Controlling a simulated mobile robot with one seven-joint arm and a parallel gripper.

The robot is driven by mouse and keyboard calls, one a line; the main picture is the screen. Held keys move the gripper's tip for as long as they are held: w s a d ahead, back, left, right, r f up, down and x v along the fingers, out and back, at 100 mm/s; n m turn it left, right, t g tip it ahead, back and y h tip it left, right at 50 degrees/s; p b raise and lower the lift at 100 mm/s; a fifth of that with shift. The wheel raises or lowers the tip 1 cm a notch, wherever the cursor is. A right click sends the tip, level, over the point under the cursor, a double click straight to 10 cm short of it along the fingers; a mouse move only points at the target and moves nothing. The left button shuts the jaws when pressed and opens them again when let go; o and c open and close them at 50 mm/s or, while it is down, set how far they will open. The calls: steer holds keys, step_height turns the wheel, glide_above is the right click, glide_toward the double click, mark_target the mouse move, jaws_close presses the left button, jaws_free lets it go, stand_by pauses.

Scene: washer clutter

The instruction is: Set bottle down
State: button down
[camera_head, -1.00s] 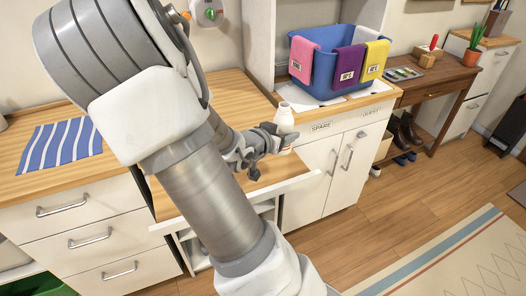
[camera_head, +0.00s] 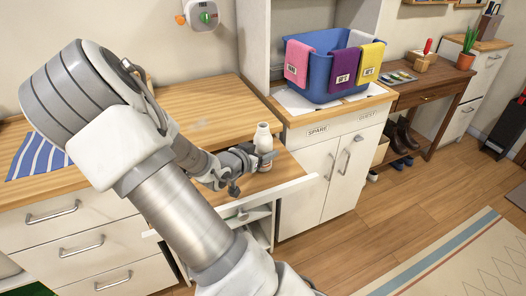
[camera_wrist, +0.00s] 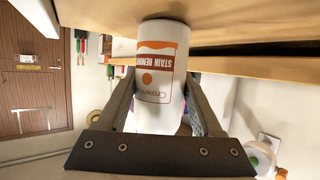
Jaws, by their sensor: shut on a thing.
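A white bottle (camera_head: 263,138) with an orange and brown "STAIN REMOVER" label stands upright in my gripper (camera_head: 262,158), over the lowered wooden pull-out surface. In the wrist view the bottle (camera_wrist: 160,75) is upside down in the picture, between the two dark fingers of my gripper (camera_wrist: 165,105), which are shut on it. Its base end is close to a wooden surface (camera_wrist: 240,65); I cannot tell whether they touch. The pull-out surface (camera_head: 285,175) has a white front edge. My arm and gripper hide part of it.
A blue tub (camera_head: 318,75) with pink, purple and yellow cloths stands on the cabinet at right, above "SPARE" and "GUEST" labels. The wooden counter (camera_head: 200,105) behind my gripper is mostly clear. A striped blue cloth (camera_head: 42,155) lies at left.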

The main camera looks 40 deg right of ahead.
steer(key=shift+f, duration=0.2)
steer(key=shift+c, duration=0.2)
jaws_free()
steer(key=shift+r, duration=0.1)
